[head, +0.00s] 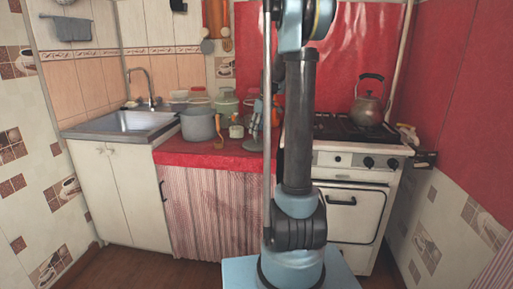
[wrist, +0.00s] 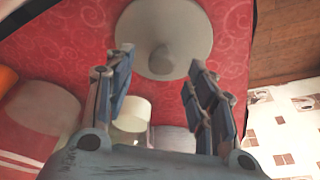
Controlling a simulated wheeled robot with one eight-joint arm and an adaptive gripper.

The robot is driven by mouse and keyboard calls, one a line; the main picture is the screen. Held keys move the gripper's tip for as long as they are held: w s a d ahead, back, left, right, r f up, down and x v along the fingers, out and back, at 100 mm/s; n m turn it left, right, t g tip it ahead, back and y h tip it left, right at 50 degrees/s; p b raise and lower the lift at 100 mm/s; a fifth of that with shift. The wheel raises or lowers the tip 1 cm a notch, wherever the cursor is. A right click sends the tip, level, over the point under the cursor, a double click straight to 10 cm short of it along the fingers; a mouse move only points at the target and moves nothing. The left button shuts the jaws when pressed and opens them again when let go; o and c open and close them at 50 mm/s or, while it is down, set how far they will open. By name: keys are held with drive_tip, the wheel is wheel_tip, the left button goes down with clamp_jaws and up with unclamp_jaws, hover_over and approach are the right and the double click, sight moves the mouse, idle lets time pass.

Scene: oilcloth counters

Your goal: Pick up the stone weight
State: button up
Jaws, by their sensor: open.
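A pale grey round disc with a raised knob at its middle, which looks like the stone weight (wrist: 190,30), lies on the red counter cloth. It shows at the top of the wrist view, ahead of and between my fingertips. In the head view a grey disc (head: 251,146) lies near the counter's front edge, partly hidden by my arm. My gripper (wrist: 160,70) is open, with one finger on each side and nothing held between them. In the head view my gripper (head: 257,124) is small, just above the disc, and partly hidden behind my arm.
A cream container (head: 236,131) stands close left of the disc; a cream cylinder (wrist: 132,114) shows near my left finger. A stove with a kettle (head: 368,102) is to the right. The counter edge is close.

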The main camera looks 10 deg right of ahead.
sight(257, 141)
drive_tip(key=shift+x, duration=2.4)
drive_tip(key=shift+a, duration=0.1)
drive_tip(key=shift+c, duration=0.6)
clamp_jaws()
